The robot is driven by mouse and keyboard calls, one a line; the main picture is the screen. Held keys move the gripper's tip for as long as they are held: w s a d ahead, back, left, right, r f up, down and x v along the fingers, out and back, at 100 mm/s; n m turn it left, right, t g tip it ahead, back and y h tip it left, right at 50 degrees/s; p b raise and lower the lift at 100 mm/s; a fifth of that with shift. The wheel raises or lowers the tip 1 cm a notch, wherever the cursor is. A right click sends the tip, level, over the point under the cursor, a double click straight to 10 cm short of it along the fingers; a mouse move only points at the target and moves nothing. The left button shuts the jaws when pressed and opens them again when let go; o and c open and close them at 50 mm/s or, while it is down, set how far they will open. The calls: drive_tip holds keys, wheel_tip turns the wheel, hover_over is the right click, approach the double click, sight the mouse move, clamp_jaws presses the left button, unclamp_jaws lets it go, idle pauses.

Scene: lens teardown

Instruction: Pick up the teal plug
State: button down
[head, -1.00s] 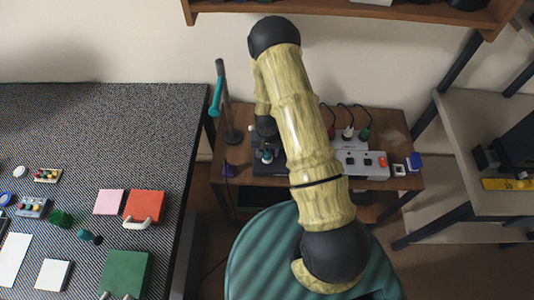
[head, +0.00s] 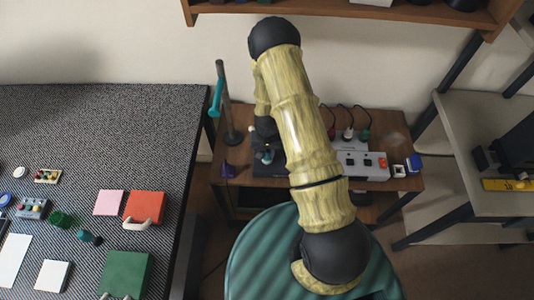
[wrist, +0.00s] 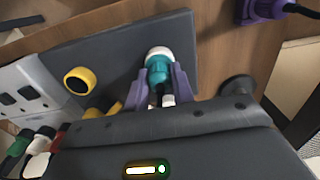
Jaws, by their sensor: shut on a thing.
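The teal plug (wrist: 157,70), with a white rounded end, stands between the two purple fingers of my gripper (wrist: 157,84) in the wrist view. The fingers are shut on its sides. Behind it is a dark flat board (wrist: 125,50) with a yellow-ringed round socket (wrist: 80,80) to the left of the plug. I cannot tell whether the plug touches the board. In the head view the plug (head: 267,157) is small and partly hidden beside my arm, over the dark board on the small wooden table.
A grey power strip (head: 362,164) with cabled plugs stands right of the board. A teal-green chair (head: 258,255) stands in front. The patterned desk (head: 100,130) is at left.

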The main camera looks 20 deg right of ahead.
sight(267, 152)
wheel_tip(267, 152, up, 10)
drive_tip(key=shift+b, duration=0.65)
idle(1.2)
wheel_tip(267, 152, down, 5)
drive_tip(key=n, duration=0.3)
drive_tip(key=shift+f+n, duration=0.2)
drive_tip(key=shift+n, duration=0.1)
drive_tip(key=shift+s, duration=0.1)
